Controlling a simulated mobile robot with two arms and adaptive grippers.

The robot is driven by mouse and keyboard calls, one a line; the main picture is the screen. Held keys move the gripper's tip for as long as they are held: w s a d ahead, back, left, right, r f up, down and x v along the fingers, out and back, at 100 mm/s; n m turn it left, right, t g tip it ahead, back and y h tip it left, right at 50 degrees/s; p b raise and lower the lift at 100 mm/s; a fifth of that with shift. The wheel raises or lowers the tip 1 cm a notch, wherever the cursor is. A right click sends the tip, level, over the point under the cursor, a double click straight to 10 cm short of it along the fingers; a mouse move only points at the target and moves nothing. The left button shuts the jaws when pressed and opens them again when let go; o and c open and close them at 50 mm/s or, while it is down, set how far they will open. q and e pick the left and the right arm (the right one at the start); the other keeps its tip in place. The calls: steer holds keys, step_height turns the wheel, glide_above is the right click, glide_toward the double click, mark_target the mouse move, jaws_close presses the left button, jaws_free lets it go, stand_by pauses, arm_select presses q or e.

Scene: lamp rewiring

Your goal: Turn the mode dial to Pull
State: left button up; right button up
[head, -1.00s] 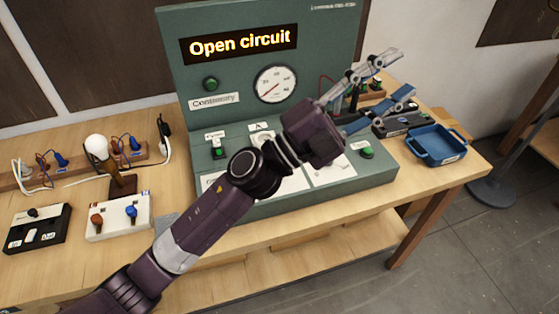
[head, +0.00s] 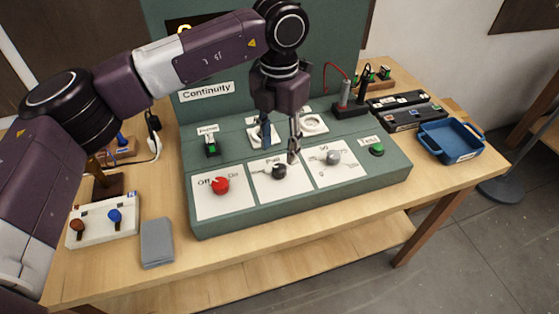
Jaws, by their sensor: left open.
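The mode dial (head: 279,171) is a small black knob on the middle white plate of the green test panel (head: 225,222). The word Pull is printed just above it, and its pointer is too small to read. My left gripper (head: 279,152) points down over the panel, just behind and above the dial in the picture. Its two fingers are apart with nothing between them. I cannot tell if a fingertip touches the dial. My right gripper is out of view.
A red Off/On knob (head: 220,186) is left of the dial and a grey knob (head: 333,157) right of it. A green Test button (head: 376,149) and a green power switch (head: 212,149) flank them. A blue tray (head: 450,140) stands at right.

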mark_target(279, 167)
arm_select(q)
step_height(279, 167, down, 6)
steer(key=shift+f+p, duration=0.1)
steer(key=shift+p, duration=0.7)
steer(key=shift+c, duration=0.3)
jaws_close()
